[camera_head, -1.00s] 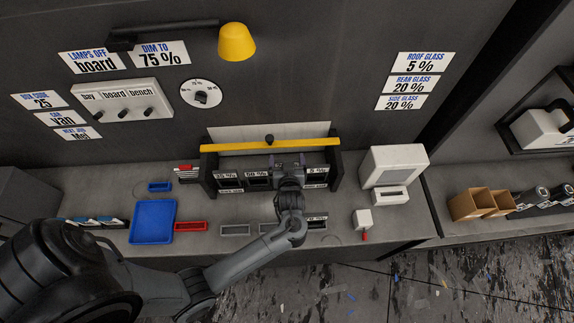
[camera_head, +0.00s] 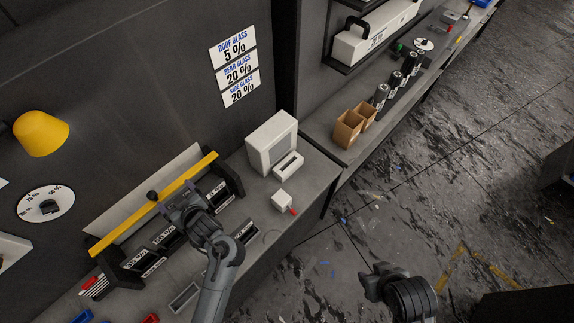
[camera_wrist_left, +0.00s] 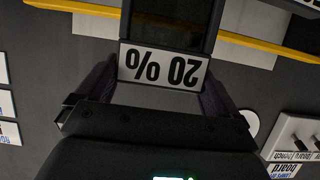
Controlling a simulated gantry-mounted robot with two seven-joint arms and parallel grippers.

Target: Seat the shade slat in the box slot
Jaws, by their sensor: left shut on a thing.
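The dark box (camera_head: 230,178) with a yellow bar (camera_head: 130,222) along its top stands against the wall. It has several labelled slots; 35 % and 50 % are readable on the left. My left gripper (camera_head: 180,200) is at the box, right of the 50 % slot. In the left wrist view it is shut on the shade slat (camera_wrist_left: 168,68), whose white label reads 20 % upside down.
A white boxy device (camera_head: 272,142) and a small white block (camera_head: 282,200) with a red tip stand right of the box. Shallow trays (camera_head: 184,298) lie along the bench front. Brown cartons (camera_head: 348,128) and dark rolls stand on the far bench. A yellow lamp (camera_head: 40,132) is at left.

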